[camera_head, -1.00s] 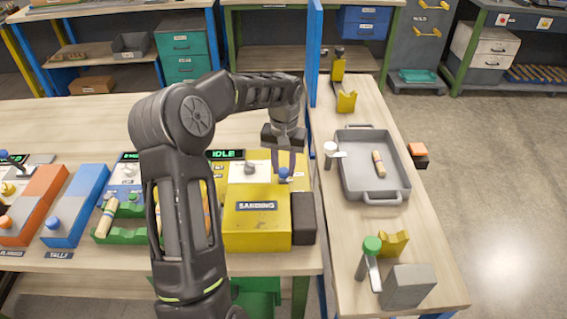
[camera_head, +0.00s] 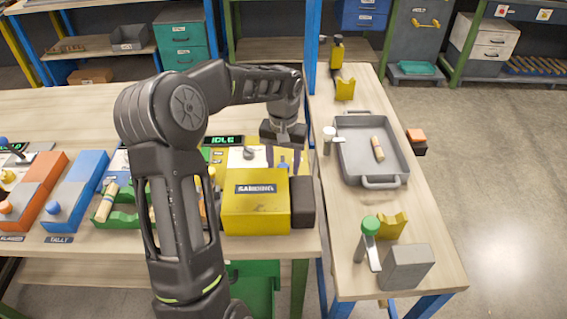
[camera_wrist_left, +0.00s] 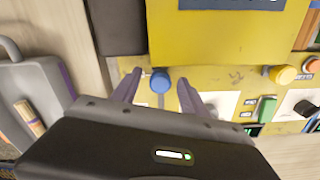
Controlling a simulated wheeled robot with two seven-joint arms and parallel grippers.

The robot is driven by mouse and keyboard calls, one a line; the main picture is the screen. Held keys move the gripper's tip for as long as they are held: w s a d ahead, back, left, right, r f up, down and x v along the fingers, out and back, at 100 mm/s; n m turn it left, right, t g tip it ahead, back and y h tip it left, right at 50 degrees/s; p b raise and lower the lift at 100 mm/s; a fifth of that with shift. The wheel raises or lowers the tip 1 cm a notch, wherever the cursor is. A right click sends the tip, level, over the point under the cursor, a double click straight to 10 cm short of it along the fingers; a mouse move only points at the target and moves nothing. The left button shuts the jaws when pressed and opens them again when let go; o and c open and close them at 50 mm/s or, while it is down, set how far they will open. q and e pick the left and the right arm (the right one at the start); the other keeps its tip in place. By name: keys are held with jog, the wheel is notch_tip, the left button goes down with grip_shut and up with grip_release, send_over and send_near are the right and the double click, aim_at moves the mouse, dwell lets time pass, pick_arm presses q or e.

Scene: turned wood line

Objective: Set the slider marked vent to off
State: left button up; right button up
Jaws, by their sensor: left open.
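The yellow sanding machine (camera_head: 256,214) stands at the right end of the long bench, with a panel behind its box. A blue knob (camera_wrist_left: 160,81) on that panel, on a short slot, looks like a slider; I cannot read a vent marking or its off end. My left gripper (camera_head: 283,160) is over the panel, pointing down. In the left wrist view its open fingers (camera_wrist_left: 160,84) are on either side of the blue knob, with gaps showing. In the head view the knob is mostly hidden by the fingers and box. My right gripper is out of view.
A dark block (camera_head: 302,202) sits against the machine's right side. A blue post (camera_head: 312,50) stands between the benches. A grey tray (camera_head: 345,165) with a wooden piece lies on the right bench. A display reading IDLE (camera_head: 222,141) is left of my gripper.

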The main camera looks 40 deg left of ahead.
pick_arm(q)
notch_tip(320, 180, up, 8)
jog(key=shift+f+b, duration=0.1)
jog(key=shift+b, duration=0.4)
dwell(0.5)
